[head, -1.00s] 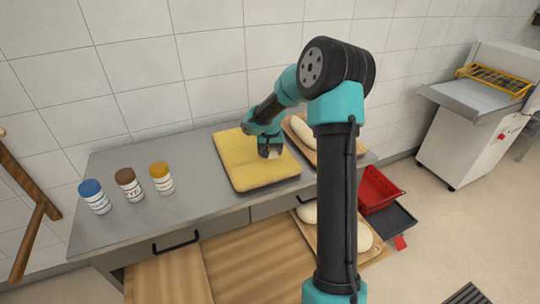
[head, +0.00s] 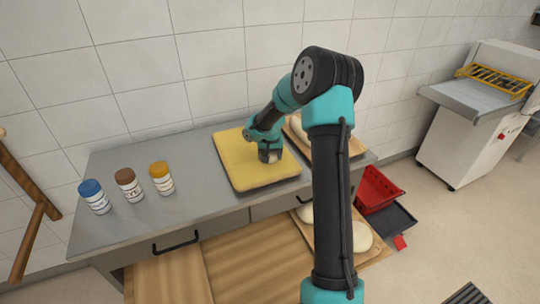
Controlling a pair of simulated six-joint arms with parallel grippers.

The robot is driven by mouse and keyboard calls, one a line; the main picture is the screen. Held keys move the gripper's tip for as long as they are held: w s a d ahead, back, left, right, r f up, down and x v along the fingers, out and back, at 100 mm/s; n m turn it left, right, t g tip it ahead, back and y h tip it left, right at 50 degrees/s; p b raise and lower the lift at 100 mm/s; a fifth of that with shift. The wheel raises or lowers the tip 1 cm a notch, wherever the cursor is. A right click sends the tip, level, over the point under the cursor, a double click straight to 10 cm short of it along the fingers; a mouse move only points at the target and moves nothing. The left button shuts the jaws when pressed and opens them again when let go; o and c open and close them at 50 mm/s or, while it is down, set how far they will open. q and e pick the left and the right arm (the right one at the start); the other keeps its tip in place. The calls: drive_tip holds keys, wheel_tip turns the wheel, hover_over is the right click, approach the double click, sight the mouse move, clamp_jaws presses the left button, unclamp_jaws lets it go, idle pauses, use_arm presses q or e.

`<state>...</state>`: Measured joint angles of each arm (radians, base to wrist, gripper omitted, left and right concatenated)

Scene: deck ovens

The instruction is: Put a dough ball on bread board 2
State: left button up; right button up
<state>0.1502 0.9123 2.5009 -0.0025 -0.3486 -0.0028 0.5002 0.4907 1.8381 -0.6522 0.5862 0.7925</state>
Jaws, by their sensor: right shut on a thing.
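My right gripper (head: 270,156) is low over the right part of a yellow cloth-like sheet (head: 245,168) on a grey tray on the counter. It is shut on a small pale thing (head: 273,158), mostly hidden by the jaws; I cannot tell for sure that it is dough. A wooden board (head: 357,146) with pale dough (head: 297,128) lies at the counter's right end, partly behind my arm. A lower wooden board (head: 381,250) carries pale dough pieces (head: 361,237), also partly hidden by my arm. No board number is readable. My left gripper is not in view.
Jars with blue (head: 90,188), brown (head: 125,176) and yellow (head: 159,169) lids stand on the counter's left (head: 190,200). A red crate (head: 377,190) is at the right. A white machine (head: 475,120) stands farther right. The tiled wall closes the back.

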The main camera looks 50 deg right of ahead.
sight(270, 154)
drive_tip(key=o, duration=0.4)
drive_tip(key=shift+f, duration=0.15)
drive_tip(key=o, duration=0.5)
wheel_tip(270, 154, up, 12)
drive_tip(key=s+a, duration=0.1)
drive_tip(key=shift+a, duration=0.15)
drive_tip(key=shift+s, duration=0.1)
idle(0.3)
